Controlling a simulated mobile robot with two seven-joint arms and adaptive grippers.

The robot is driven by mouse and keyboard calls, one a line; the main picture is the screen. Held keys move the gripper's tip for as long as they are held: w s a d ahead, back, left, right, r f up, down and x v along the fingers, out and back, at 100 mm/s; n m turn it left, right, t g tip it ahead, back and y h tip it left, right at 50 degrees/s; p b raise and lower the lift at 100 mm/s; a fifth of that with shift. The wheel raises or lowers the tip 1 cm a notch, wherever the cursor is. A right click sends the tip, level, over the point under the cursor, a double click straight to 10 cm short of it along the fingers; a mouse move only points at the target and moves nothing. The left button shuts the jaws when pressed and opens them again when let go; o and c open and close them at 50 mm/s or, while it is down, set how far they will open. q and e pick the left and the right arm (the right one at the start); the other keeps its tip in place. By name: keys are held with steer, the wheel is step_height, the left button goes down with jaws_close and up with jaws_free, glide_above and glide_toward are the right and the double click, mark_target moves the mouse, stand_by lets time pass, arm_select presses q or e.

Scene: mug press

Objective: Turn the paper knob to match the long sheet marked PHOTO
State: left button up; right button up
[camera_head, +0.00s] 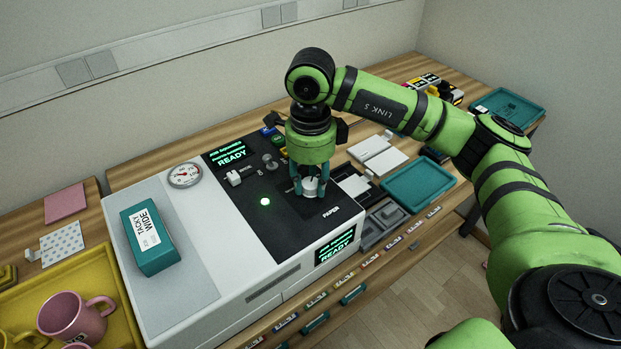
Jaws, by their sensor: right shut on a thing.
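The press (190,280) is a white machine with a black control panel (285,238) on its right part. The paper knob (310,186) is a light, small knob on the panel, above the printed word PAPER. My right gripper (309,190) points down from above and is shut on the knob; its fingers hide part of it, so its setting cannot be read. White sheets (378,155) lie to the right of the press; I cannot make out a PHOTO mark on them. My left gripper is not in view.
A teal box labelled TACKY WIDE (150,238) lies on the press's left top, near a round gauge (185,175). A yellow tray (110,290) with pink mugs (72,318) is at lower left. An empty teal tray (418,184) stands right of the press.

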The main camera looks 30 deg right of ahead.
mark_target(311, 183)
steer(key=o, duration=1.1)
steer(key=shift+o, duration=0.2)
step_height(311, 183, up, 12)
